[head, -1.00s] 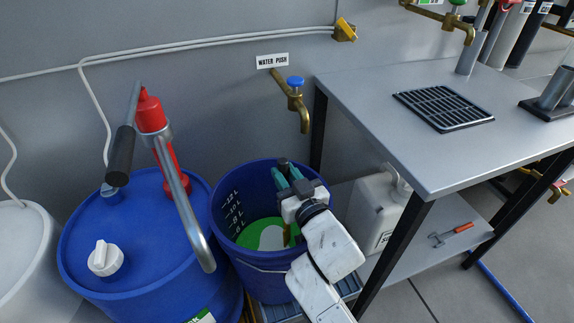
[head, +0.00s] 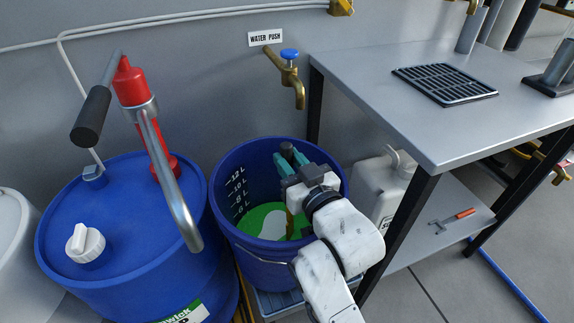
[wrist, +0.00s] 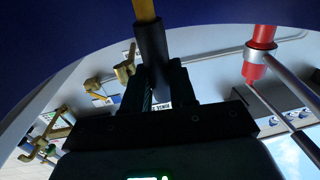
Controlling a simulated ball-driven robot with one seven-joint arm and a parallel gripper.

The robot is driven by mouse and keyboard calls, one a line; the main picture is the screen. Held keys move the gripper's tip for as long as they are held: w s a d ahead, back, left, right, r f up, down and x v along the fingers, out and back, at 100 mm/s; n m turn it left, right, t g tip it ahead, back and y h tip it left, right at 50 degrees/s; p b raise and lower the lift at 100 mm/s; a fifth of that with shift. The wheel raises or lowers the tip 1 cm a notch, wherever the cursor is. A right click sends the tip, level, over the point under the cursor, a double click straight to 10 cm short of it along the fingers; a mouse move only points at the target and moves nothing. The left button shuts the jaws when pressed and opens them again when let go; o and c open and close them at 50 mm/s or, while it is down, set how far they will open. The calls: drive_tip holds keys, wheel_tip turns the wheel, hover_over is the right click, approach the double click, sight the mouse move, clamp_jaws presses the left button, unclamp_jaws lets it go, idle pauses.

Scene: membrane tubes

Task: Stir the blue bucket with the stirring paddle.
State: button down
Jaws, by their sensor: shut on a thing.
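In the wrist view my gripper (wrist: 156,80) clasps the dark grip (wrist: 151,48), with the yellow shaft beyond. The paddle's lower end is hidden.
A big blue drum (head: 125,235) with a red hand pump (head: 135,90) and curved metal spout stands close left. A brass tap (head: 290,75) is on the wall above the bucket. A grey bench (head: 440,130) is close right, a white canister (head: 378,190) on its lower shelf.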

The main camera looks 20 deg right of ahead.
drive_tip(key=shift+d+r, duration=0.1)
drive_tip(key=d+b, duration=0.1)
drive_tip(key=s+d+b, duration=0.1)
drive_tip(key=shift+s+d+r+b, duration=0.1)
drive_tip(key=shift+s+d+b, duration=0.05)
drive_tip(key=shift+d+b, duration=0.25)
